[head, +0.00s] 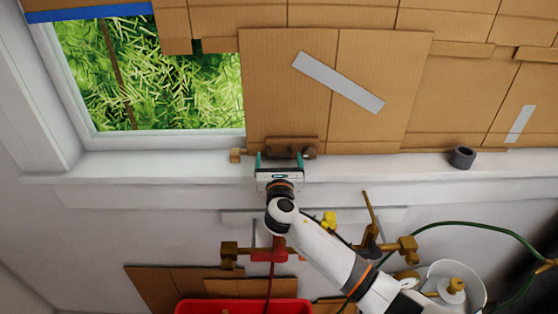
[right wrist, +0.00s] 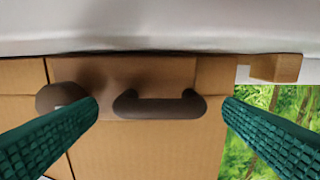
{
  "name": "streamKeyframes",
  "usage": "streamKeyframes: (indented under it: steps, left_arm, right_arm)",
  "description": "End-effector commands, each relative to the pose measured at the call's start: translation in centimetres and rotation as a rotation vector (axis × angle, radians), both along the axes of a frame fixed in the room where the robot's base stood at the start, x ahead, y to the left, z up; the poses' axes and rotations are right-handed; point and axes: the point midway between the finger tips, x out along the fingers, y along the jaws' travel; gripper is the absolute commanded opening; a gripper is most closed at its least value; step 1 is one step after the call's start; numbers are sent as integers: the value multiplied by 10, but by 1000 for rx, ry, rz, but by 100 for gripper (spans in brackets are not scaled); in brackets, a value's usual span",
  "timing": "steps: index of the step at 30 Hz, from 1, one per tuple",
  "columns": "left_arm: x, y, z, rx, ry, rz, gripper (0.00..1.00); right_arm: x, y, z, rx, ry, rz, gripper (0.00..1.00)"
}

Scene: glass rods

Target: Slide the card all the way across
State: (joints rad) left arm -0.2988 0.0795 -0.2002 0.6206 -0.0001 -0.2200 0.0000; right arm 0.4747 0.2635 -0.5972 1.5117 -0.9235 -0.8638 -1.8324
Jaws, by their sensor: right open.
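The card is a brown cardboard panel (head: 285,85) standing at the window, with a grey tape strip across its upper right. Its left edge borders the uncovered glass. A dark handle (right wrist: 158,106) sits low on the card; beside it is a dark round knob (right wrist: 52,96). My right gripper (head: 279,161) is open at the card's bottom edge, above the sill. In the right wrist view its two green fingers lie on either side of the handle, apart from it as far as I can tell. The handle is partly hidden in the head view. My left gripper is out of view.
Green foliage shows through the open window (head: 180,85) left of the card. A small wooden block (head: 236,155) sits on the sill at the card's lower left corner. A dark ring (head: 462,157) stands on the sill at right. Below are a red bin (head: 245,306) and clamps.

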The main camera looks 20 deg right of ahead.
Motion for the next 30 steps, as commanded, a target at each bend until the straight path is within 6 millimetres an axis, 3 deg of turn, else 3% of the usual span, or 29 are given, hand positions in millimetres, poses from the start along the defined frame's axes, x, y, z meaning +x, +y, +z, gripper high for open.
streamKeyframes:
  steps: [1, 12, 20, 27, 28, 30]
  left_arm:
    - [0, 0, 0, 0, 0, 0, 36]
    - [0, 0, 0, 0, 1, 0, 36]
    - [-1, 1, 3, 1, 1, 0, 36]
    - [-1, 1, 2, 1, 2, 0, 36]
    - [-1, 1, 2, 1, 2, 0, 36]
    - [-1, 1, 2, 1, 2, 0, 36]
  right_arm:
    - [0, 0, 0, 0, 0, 0, 85]
    - [0, 0, 0, 0, 0, 0, 28]
    - [5, 21, 0, 1, 1, 0, 28]
    - [5, 22, 0, 1, 1, 3, 28]
    - [5, 22, 0, 2, -1, 3, 72]
    - [5, 22, 0, 2, -1, 3, 84]
